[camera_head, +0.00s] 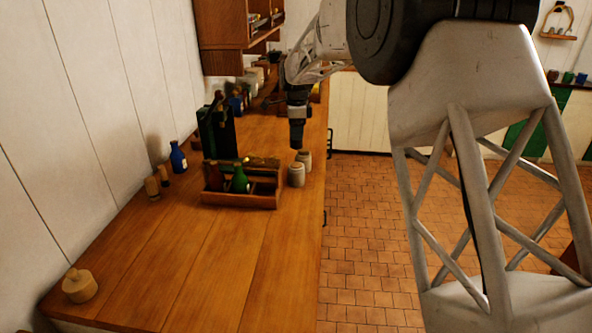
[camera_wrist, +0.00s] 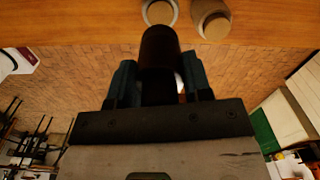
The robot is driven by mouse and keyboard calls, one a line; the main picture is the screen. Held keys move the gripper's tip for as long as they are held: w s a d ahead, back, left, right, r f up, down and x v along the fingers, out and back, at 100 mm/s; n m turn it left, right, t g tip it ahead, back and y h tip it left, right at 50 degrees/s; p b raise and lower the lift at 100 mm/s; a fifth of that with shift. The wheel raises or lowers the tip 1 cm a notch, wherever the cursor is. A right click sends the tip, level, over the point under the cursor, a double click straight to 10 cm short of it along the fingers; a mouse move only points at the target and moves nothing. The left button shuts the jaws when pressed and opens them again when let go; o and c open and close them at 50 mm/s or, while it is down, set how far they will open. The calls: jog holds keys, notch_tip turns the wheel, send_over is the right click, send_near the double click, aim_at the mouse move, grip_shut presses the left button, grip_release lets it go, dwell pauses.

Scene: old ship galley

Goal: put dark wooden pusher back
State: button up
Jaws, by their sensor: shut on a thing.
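My gripper (camera_head: 298,112) is shut on the dark wooden pusher (camera_head: 296,137), a dark cylinder that points down from the fingers. It hangs above the counter, behind and above two small pale jars. In the wrist view the pusher (camera_wrist: 160,50) sits between the two blue-grey fingers (camera_wrist: 160,85), and its end reaches towards the jars. The wooden caddy (camera_head: 238,203) stands on the counter, left of and nearer than the gripper. It has several compartments, with a green bottle (camera_head: 240,181) and a reddish-brown bottle (camera_head: 215,177) in it; its right part looks empty.
The two pale jars (camera_head: 296,175) stand beside the caddy near the counter's right edge. A dark green upright holder (camera_head: 217,135), a blue bottle (camera_head: 178,158) and small wooden pieces (camera_head: 153,188) stand left. A lidded wooden pot (camera_head: 80,286) is in front. The near counter (camera_head: 200,265) is mostly clear.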

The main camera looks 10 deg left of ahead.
jog(key=s+d+f, duration=0.2)
jog(key=s+f, duration=0.1)
jog(key=s, duration=0.5)
jog(key=s+d+f, duration=0.2)
jog(key=s+f, duration=0.1)
jog(key=s, duration=0.5)
jog(key=s+d+f, duration=0.2)
jog(key=s+f, duration=0.1)
jog(key=s, duration=0.6)
jog(key=shift+f+n, duration=0.25)
jog(key=shift+n, duration=0.05)
jog(key=shift+d, duration=0.1)
jog(key=w+a, duration=0.1)
jog(key=w, duration=0.4)
jog(key=w+a+f, duration=0.1)
jog(key=w+a, duration=0.1)
jog(key=w, duration=0.3)
jog(key=w+a, duration=0.2)
jog(key=w, duration=0.3)
jog(key=shift+a+f, duration=0.2)
jog(key=shift+f, duration=0.05)
jog(key=shift+f, duration=0.1)
jog(key=shift+f, duration=1.65)
jog(key=shift+f, duration=0.15)
jog(key=o, duration=1)
